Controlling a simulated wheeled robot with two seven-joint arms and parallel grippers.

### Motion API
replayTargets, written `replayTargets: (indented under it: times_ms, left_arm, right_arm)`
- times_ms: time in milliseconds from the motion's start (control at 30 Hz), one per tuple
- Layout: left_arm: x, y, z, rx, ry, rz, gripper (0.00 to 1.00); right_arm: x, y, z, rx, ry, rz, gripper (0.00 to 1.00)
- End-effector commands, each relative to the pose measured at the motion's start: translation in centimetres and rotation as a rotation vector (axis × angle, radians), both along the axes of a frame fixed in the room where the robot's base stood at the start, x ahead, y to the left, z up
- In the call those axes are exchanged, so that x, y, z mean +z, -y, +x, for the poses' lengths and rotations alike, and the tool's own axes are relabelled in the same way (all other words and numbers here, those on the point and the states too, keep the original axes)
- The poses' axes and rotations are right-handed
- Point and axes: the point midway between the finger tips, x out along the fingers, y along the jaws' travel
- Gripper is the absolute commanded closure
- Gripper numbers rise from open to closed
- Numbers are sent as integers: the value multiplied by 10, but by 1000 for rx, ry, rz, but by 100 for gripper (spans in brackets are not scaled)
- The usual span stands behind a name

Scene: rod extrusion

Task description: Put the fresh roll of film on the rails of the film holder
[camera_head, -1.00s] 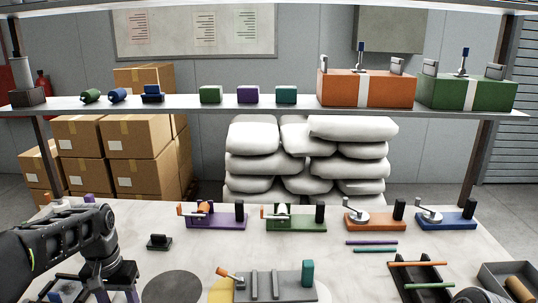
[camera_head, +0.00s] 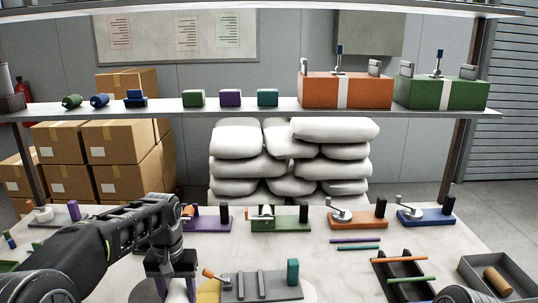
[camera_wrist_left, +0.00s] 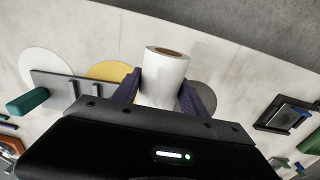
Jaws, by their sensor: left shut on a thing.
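A white film roll (camera_wrist_left: 165,78) with a brown core is held between the purple fingers of my left gripper (camera_wrist_left: 160,92) in the left wrist view. In the head view my left gripper (camera_head: 172,275) is over the table, just left of the grey holder (camera_head: 262,286), with the roll mostly hidden there. The holder has two grey raised rails, a teal block at its right end and an orange-handled part at its left. It also shows in the left wrist view (camera_wrist_left: 78,86), left of the roll and apart from it. My right gripper is not in view.
A yellow disc (camera_wrist_left: 105,70) lies between roll and holder in the wrist view. Purple (camera_head: 208,224), green (camera_head: 280,225), orange and blue fixtures stand behind. A black rack (camera_head: 400,272) with rods and a grey bin (camera_head: 497,280) are at the right. A shelf (camera_head: 330,110) spans the back.

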Motion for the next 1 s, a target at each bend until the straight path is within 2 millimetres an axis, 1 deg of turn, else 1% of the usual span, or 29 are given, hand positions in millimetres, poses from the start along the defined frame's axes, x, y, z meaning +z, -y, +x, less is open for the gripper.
replayTargets:
  times_ms: [33, 100, 167, 667, 767, 867, 967, 1000]
  left_arm:
    - [-1, 11, 1, -22, -1, 3, 94]
    - [-3, 19, 1, -39, -4, 6, 94]
    - [-2, 22, 1, -45, -2, 6, 94]
    - [-1, 21, 1, -44, -3, 6, 94]
    - [-1, 14, 0, -30, -5, 5, 94]
    - [3, -1, 0, 0, -4, 1, 94]
    - [9, -25, -4, 49, -6, -8, 94]
    - [12, -39, -9, 73, -10, -13, 94]
  right_arm:
    - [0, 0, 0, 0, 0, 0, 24]
    - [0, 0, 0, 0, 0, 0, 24]
    - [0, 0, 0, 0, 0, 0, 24]
    - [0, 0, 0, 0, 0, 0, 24]
    - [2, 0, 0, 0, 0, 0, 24]
    - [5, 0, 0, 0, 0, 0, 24]
    - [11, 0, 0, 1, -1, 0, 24]
    - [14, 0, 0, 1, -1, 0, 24]
